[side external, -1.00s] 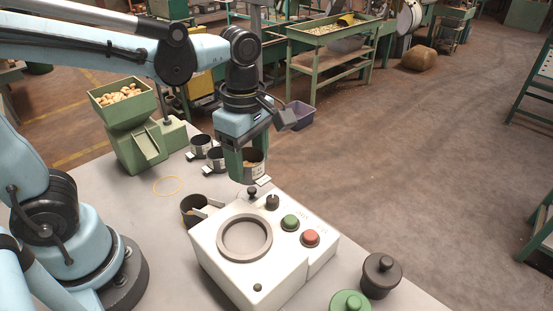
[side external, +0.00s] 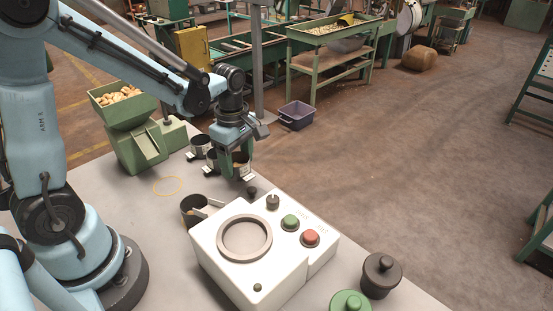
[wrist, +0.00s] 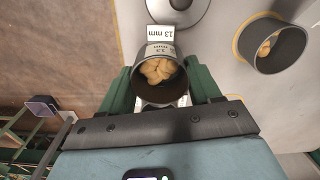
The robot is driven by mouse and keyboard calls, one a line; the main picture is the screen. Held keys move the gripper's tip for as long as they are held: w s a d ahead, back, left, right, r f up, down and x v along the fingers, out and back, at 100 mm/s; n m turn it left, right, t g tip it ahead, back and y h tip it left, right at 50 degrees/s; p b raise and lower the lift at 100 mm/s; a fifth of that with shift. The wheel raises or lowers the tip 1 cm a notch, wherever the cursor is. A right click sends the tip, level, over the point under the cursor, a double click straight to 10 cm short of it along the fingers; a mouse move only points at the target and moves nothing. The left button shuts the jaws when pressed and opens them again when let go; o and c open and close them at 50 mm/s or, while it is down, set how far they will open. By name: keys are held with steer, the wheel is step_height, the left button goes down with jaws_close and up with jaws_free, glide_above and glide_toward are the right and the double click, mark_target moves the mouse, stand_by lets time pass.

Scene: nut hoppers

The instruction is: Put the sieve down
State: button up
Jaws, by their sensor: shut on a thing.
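The sieve (wrist: 160,92) is a dark round cup with a pale label reading 13 mm, holding tan nuts. My gripper (wrist: 160,88) is shut on it, with a green finger on each side in the wrist view. In the side external view my gripper (side external: 237,168) is low over the table's back edge, beside two similar labelled cups. There the held sieve (side external: 241,163) is partly hidden by the fingers. It looks upright at or just above the tabletop; I cannot tell whether it touches. A white 13 mm tag (wrist: 160,33) shows just past its rim.
A labelled cup (side external: 199,142) stands left of my gripper. A dark cup (side external: 193,206) stands beside the white machine (side external: 222,275), which has green and red buttons. A green hopper (side external: 130,118) holds nuts. An empty yellow ring (side external: 168,185) lies on clear tabletop.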

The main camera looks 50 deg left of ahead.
steer(key=shift+f, duration=0.8)
steer(key=shift+f, duration=0.5)
steer(key=o, duration=1.1)
steer(key=shift+r, duration=0.1)
step_height(320, 180, up, 12)
steer(key=shift+s+d+r+m+t, duration=0.1)
steer(key=shift+s+d+m+t, duration=0.75)
steer(key=shift+m, duration=2.5)
steer(key=shift+s+d+f+m+t, duration=0.1)
steer(key=shift+s+d+m+t, duration=0.8)
steer(key=shift+m, duration=2.5)
steer(key=shift+s+d+r+m+t, duration=0.2)
steer(key=shift+s+m+t, duration=0.8)
steer(key=shift+m+t, duration=1.6)
steer(key=shift+f+m+g, duration=0.1)
steer(key=shift+m+g, duration=0.65)
